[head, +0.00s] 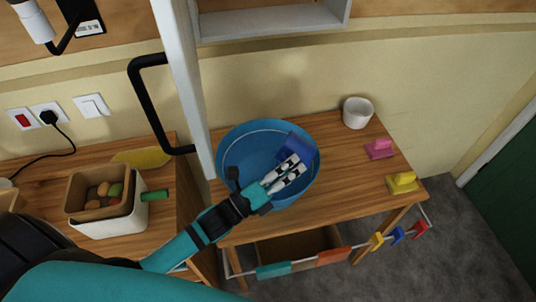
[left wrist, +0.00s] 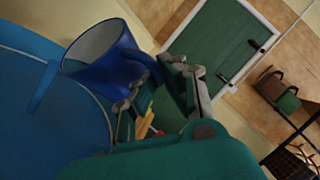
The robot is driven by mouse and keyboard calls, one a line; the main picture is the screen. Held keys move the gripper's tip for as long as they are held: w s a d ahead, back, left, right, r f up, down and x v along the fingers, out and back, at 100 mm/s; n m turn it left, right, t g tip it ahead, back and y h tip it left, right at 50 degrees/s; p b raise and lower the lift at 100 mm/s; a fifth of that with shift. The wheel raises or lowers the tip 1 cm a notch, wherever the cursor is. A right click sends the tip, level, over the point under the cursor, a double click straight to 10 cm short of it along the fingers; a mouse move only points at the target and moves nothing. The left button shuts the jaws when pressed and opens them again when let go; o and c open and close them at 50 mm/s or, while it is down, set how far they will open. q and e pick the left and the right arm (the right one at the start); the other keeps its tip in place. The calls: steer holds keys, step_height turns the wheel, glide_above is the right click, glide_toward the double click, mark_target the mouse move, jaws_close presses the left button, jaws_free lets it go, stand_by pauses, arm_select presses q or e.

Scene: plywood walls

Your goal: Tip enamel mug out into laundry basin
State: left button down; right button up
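The enamel mug (head: 298,147) is dark blue and is over the right part of the blue laundry basin (head: 229,151), which stands on a wooden table. My left gripper (head: 289,168) reaches over the basin from the lower left, and its fingers are closed at the mug's handle side. In the left wrist view the mug (left wrist: 101,56) shows its pale inside and is at the fingertips (left wrist: 157,84); the basin (left wrist: 40,110) fills the left. The mug looks tilted, but how far is unclear. Its contents are not visible. My right gripper is not in view.
A white cup (head: 357,113), a pink block (head: 379,149) and a yellow block (head: 402,182) stand on the table (head: 338,190) right of the basin. A white upright (head: 184,85) and black bar (head: 143,100) rise at its left. A filled box (head: 107,207) is further left.

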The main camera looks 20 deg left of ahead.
mark_target(280, 158)
arm_select(q)
steer(key=shift+w+a+r+n+t+b, duration=0.1)
steer(key=shift+a+r+n+t+b, duration=0.15)
steer(key=shift+a+n, duration=0.3)
steer(key=shift+a+r+n+t+b, duration=0.2)
steer(key=shift+a+n+t, duration=0.2)
steer(key=shift+a, duration=0.25)
steer(key=shift+a+r+n+t, duration=0.25)
steer(key=shift+a+n+t, duration=0.1)
steer(key=shift+n, duration=0.3)
stand_by(0.4)
